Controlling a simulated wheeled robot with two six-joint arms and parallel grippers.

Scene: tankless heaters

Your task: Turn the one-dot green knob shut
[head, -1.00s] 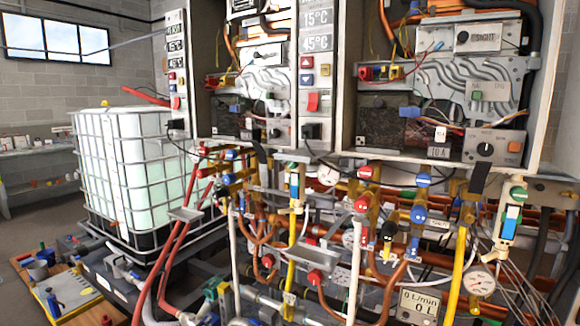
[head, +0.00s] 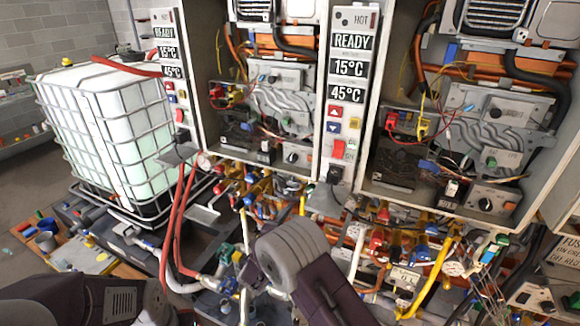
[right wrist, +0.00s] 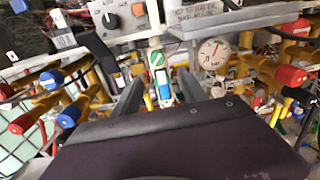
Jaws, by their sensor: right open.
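A round green knob (right wrist: 157,59) with a pale slanted bar shows in the right wrist view, above a blue-and-white piece (right wrist: 164,91). Its dots are too small to make out. My right gripper (right wrist: 161,80) is open, its two dark fingers pointing toward the knob, one to each side below it. I see no contact.
A pressure gauge (right wrist: 213,53) is close right of the green knob. Blue knobs (right wrist: 51,78) and red knobs (right wrist: 290,75) on yellow fittings crowd both sides. Red hoses (head: 172,225) and a white caged tank (head: 105,130) stand left in the head view.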

